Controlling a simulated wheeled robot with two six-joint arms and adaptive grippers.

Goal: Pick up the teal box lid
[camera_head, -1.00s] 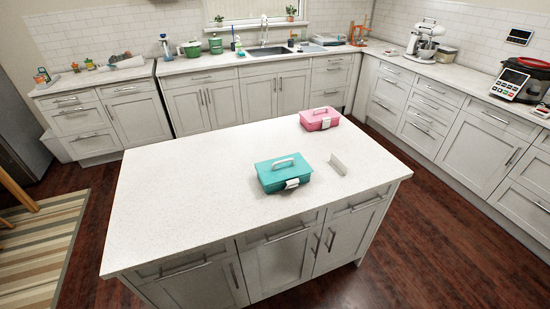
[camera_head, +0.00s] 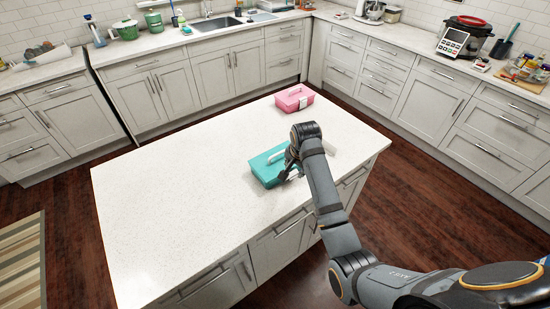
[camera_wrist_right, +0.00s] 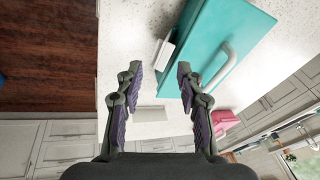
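The teal box (camera_head: 266,170) sits on the island counter, and its lid (camera_wrist_right: 225,30) with a pale handle (camera_wrist_right: 218,68) looks closed. A white latch (camera_wrist_right: 164,55) is on its front side. My right gripper (camera_wrist_right: 157,85) is open and empty in the wrist view. Its right fingertip appears close to the box's front edge; I cannot tell whether it touches. In the head view my right arm partly hides the box and the gripper (camera_head: 290,170). My left gripper is not in view.
A pink box (camera_head: 295,98) stands farther back on the white island counter (camera_head: 170,180). A small white piece (camera_wrist_right: 150,115) lies near the teal box, partly hidden by my arm in the head view. The counter's left part is clear.

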